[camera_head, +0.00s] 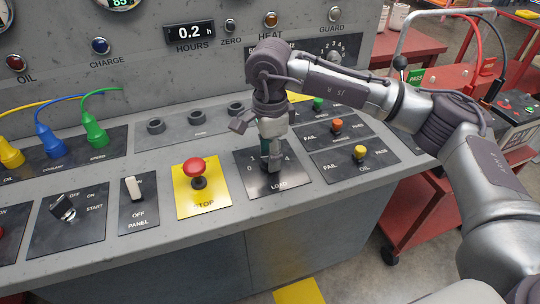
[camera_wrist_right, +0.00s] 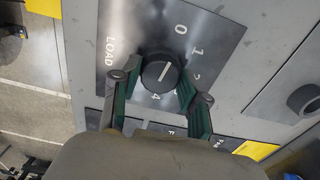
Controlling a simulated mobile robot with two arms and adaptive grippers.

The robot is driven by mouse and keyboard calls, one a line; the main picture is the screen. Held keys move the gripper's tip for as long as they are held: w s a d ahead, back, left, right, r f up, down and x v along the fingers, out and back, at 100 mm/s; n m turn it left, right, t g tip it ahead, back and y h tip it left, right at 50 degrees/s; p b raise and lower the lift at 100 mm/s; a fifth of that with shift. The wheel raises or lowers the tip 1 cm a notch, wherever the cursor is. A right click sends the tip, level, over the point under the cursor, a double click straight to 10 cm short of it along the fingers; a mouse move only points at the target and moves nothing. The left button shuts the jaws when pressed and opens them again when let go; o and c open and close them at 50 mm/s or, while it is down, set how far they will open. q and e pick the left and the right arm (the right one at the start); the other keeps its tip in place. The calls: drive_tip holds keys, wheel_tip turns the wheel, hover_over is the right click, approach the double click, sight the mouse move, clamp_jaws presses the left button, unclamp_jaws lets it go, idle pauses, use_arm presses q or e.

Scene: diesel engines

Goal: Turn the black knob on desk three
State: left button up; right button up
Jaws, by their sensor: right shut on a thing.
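A round black knob (camera_wrist_right: 160,73) sits on the dark LOAD plate (camera_wrist_right: 150,30) in the right wrist view. Its white line points roughly toward the 0 mark. My right gripper (camera_head: 271,160) comes down on the LOAD plate (camera_head: 262,183) in the head view and hides most of the knob there. In the wrist view its two green-padded fingers stand on either side of the knob, shut on it. My left gripper is not in view.
A red STOP button (camera_head: 194,167) on a yellow plate is just left of the LOAD plate. A white PANEL switch (camera_head: 133,188) and a black START switch (camera_head: 63,207) are further left. Yellow (camera_head: 360,152) and orange (camera_head: 337,126) knobs lie to the right.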

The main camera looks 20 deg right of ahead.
idle(0.4)
drive_tip(key=o, duration=1.1)
drive_tip(key=shift+o, duration=0.2)
wheel_tip(320, 180, up, 12)
